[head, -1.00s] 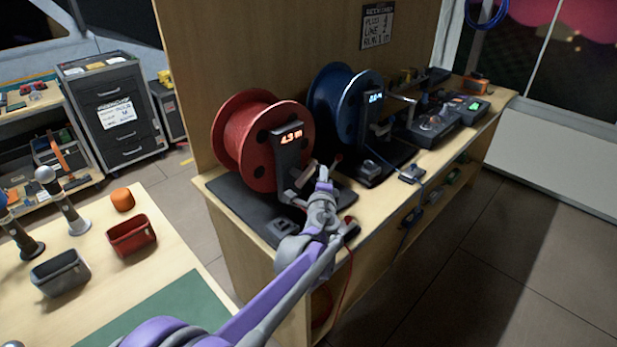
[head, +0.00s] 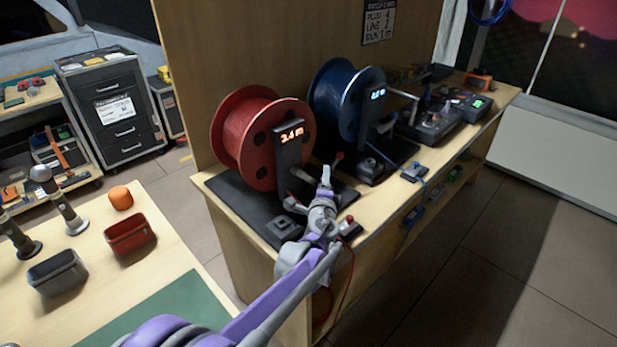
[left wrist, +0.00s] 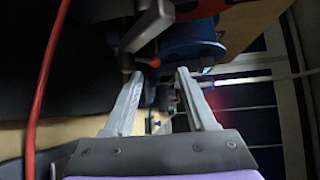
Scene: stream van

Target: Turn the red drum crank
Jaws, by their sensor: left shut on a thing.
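The red drum (head: 245,140) stands upright on a black base plate (head: 232,200) on the wooden bench. A dark post in front of it carries a lit orange display (head: 291,134) reading about 3.4 m. The crank (head: 303,176) sticks out from the post towards my left gripper (head: 326,176). My right gripper is not in view.
A blue drum (head: 333,100) with its own crank stands close behind, to the right. A small box with a red button (head: 349,226) sits near the bench's front edge. A red cable (left wrist: 45,80) hangs near my left wrist. The floor at right is clear.

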